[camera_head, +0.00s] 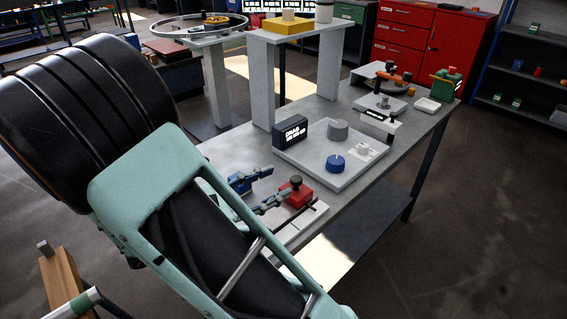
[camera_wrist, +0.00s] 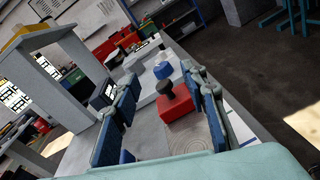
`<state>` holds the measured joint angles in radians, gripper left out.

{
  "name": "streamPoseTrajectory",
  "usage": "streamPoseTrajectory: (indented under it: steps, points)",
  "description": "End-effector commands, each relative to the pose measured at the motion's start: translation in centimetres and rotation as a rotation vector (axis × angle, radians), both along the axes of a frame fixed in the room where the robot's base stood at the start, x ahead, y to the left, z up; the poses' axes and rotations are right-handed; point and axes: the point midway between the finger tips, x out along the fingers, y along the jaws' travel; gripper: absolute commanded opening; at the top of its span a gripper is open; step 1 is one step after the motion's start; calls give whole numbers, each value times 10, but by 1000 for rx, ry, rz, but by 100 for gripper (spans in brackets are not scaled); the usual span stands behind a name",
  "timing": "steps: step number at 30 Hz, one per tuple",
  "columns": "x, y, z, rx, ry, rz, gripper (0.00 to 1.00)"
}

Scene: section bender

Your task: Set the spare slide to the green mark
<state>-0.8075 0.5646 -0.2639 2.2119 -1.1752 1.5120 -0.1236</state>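The red slide also shows in the wrist view (camera_wrist: 187,112), ahead of and between my fingers. My gripper (camera_head: 276,186) is open, its blue-padded fingers spread beside the slide. In the wrist view my gripper (camera_wrist: 165,84) shows a wide gap, with its right finger close to the block; contact cannot be told.
A grey panel with a blue knob (camera_head: 334,163), a grey cylinder (camera_head: 338,130) and a dark display box (camera_head: 290,132) stands just behind. A grey arch with a yellow block (camera_head: 288,26) rises at the back left. Small fixtures (camera_head: 380,103) occupy the bench's far end.

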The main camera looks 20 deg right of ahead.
Motion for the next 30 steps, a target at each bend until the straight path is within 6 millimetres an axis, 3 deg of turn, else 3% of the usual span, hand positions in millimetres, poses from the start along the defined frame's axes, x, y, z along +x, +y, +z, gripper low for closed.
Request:
streamPoseTrajectory:
  steps: [1, 4, 11, 14, 24, 30]
  points:
    - [1, 9, -17, -41, 69, 34, 40]
    - [3, 21, -34, -100, 169, 82, 40]
    - [4, 28, -49, -148, 253, 117, 40]
    - [7, 20, -49, -149, 255, 117, 40]
    - [27, -40, -49, -146, 252, 112, 40]
    - [37, -64, -49, -146, 250, 115, 40]
